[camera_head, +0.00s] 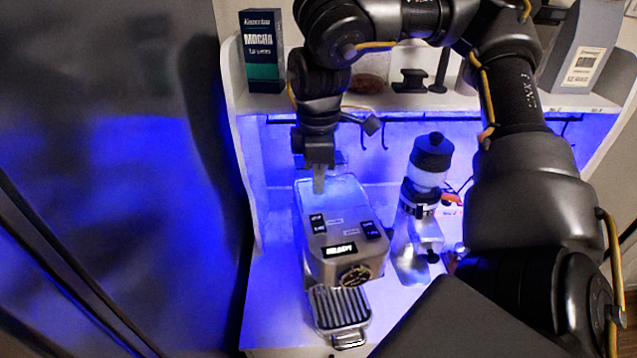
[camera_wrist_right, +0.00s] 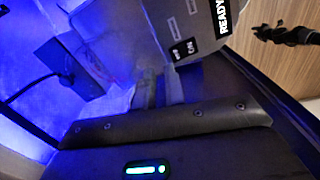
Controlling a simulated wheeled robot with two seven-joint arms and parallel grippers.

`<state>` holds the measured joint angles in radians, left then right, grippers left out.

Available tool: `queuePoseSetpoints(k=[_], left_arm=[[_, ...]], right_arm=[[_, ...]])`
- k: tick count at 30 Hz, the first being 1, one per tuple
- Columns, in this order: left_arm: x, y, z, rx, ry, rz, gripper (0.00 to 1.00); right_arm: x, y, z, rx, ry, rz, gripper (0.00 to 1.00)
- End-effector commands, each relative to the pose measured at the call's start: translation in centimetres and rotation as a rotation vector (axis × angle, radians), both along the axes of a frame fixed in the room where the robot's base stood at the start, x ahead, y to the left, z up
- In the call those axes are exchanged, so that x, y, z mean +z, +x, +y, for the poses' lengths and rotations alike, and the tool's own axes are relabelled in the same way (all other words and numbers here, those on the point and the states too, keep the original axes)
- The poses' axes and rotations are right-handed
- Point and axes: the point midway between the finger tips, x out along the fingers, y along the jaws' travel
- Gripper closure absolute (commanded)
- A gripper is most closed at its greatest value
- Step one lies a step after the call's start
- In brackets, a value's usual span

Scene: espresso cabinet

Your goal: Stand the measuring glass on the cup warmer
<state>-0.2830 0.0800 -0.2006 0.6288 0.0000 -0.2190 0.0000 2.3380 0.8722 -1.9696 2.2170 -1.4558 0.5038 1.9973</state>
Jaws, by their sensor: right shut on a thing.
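The espresso machine (camera_head: 345,240) stands on the cabinet counter, and its pale, blue-lit rear top is the cup warmer (camera_head: 345,188). My right gripper (camera_head: 319,186) points down over the left rear part of that top, with its fingers close to the surface. It is shut on a see-through thing, which I take to be the measuring glass (camera_wrist_right: 146,92). The glass is very faint in the wrist view and mostly hidden by the gripper in the head view. I cannot tell whether it touches the warmer. My left gripper is not in view.
A grinder (camera_head: 424,200) stands right of the machine. A drip tray (camera_head: 340,308) is at its front. Hooks hang from a rail behind, under a shelf holding a mocha box (camera_head: 262,50) and a grey bag (camera_head: 585,55). My right arm covers much of the right side.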

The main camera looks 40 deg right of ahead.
Motion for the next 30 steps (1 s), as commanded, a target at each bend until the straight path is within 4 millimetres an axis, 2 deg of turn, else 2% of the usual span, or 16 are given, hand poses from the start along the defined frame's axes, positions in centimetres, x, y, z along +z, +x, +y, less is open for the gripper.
queuePoseSetpoints(k=[3,7,12,15,28,29,30], left_arm=[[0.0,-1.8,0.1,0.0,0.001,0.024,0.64],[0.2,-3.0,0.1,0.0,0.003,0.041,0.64],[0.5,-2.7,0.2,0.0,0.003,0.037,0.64],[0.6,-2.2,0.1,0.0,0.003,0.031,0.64],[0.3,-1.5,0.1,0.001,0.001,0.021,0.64],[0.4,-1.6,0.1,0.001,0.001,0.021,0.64],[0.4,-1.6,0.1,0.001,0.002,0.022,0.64]], right_arm=[[-0.2,0.2,0.0,0.0,0.0,-0.001,1.0],[-0.6,0.5,-0.2,-0.003,0.001,0.003,1.0],[-3.0,0.5,-0.3,0.0,0.0,0.004,1.0],[-3.7,0.6,-0.3,-0.002,0.001,0.002,1.0],[-4.3,0.6,-0.2,-0.001,0.0,-0.001,1.0],[-4.3,0.6,-0.2,-0.001,0.0,-0.001,0.86],[-4.2,0.6,-0.2,-0.001,0.0,-0.001,0.8]])
